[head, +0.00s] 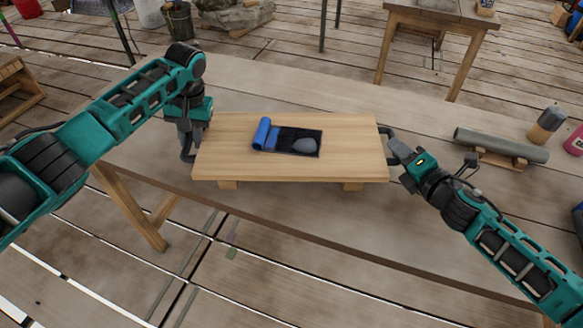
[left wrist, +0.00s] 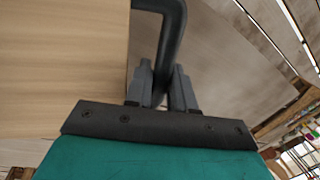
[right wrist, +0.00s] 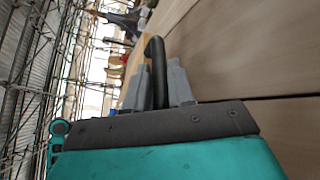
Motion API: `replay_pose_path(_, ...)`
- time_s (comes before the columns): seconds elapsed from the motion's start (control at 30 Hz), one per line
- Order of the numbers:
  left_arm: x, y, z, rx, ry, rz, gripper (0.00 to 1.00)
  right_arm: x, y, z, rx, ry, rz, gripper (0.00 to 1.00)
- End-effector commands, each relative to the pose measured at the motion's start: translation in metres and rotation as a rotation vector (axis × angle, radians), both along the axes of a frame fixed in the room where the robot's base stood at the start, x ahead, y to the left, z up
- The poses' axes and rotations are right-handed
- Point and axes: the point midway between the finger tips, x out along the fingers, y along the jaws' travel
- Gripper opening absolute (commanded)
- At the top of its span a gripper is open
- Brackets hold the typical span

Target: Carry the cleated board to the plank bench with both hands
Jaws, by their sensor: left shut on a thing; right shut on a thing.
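The cleated board (head: 350,140) is a pale wooden panel with two cleats underneath and a dark handle at each end. It looks level, over or on the long plank bench (head: 330,95); I cannot tell whether the cleats touch. My left gripper (head: 188,150) is shut on the board's left handle, a black bar that also shows in the left wrist view (left wrist: 172,35). My right gripper (head: 393,146) is shut on the right handle, which shows in the right wrist view (right wrist: 155,65). A blue roll (head: 262,133), a dark mat (head: 284,135) and a grey lump (head: 304,146) lie on the board.
A grey cylinder (head: 500,145) rests on a wooden cradle on the bench at the right. A dark-topped container (head: 546,124) and a pink one (head: 576,140) stand beyond it. A small table (head: 440,18) and a bucket (head: 179,22) stand behind.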

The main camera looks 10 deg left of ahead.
Motion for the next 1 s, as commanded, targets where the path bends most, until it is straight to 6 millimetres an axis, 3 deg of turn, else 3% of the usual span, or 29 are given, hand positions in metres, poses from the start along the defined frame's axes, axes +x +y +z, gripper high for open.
replay_pose_path(0.47, 0.001, 0.001, -0.002, 0.000, -0.003, 0.001, 0.00, 0.001, 0.000, -0.002, 0.001, -0.004, -0.001, 0.00)
replay_pose_path(1.0, 0.001, 0.001, -0.027, 0.000, -0.003, 0.001, 0.00, 0.001, 0.000, -0.026, 0.001, -0.005, 0.000, 0.00)
